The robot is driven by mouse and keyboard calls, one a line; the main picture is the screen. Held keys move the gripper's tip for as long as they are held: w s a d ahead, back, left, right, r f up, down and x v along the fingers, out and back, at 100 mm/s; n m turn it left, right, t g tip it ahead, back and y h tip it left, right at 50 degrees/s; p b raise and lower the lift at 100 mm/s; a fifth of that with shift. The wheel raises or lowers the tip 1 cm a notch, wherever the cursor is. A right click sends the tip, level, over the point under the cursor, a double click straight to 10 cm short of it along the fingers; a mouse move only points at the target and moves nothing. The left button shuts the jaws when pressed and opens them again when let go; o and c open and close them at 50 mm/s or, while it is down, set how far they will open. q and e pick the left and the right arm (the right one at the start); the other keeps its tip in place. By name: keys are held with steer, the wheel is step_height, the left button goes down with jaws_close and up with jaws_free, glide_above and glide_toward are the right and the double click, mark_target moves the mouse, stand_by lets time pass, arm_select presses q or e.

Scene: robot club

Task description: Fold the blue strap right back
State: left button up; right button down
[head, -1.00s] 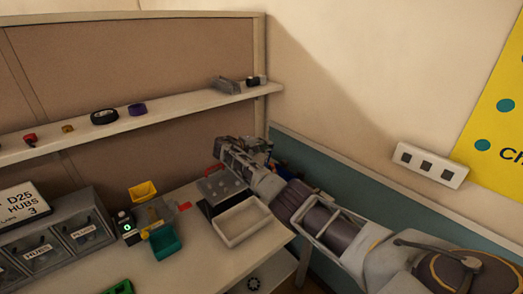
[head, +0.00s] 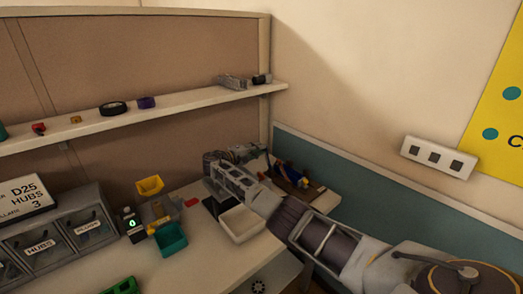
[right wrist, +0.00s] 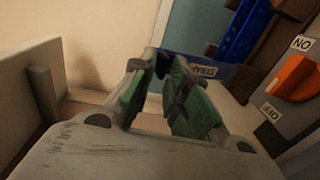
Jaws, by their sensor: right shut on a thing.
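The blue strap (right wrist: 196,67) shows in the right wrist view as a dark blue band with a pale label, partly hidden behind my fingers. My right gripper (right wrist: 166,64) has green-padded fingers closed on the strap near their tips. In the head view my right gripper (head: 232,155) is at the back right of the bench, beyond the white tray. The strap cannot be made out there, as my gripper and arm cover that spot. My left gripper is in neither view.
A brown holder with blue parts (head: 290,175) stands right of my gripper. An orange switch knob (right wrist: 291,77) is close on the right in the wrist view. A teal bin (head: 171,239) and yellow bin (head: 150,186) stand left.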

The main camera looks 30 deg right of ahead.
steer(key=shift+s+a+f, duration=0.2)
steer(key=shift+a+f, duration=0.3)
steer(key=shift+f, duration=0.3)
steer(key=c, duration=1.5)
jaws_free()
steer(key=shift+d, duration=0.1)
steer(key=shift+c, duration=0.2)
steer(key=shift+o, duration=0.5)
steer(key=shift+w+d+f, duration=0.1)
steer(key=shift+d+f, duration=0.05)
steer(key=shift+d, duration=0.05)
steer(key=shift+r, duration=0.2)
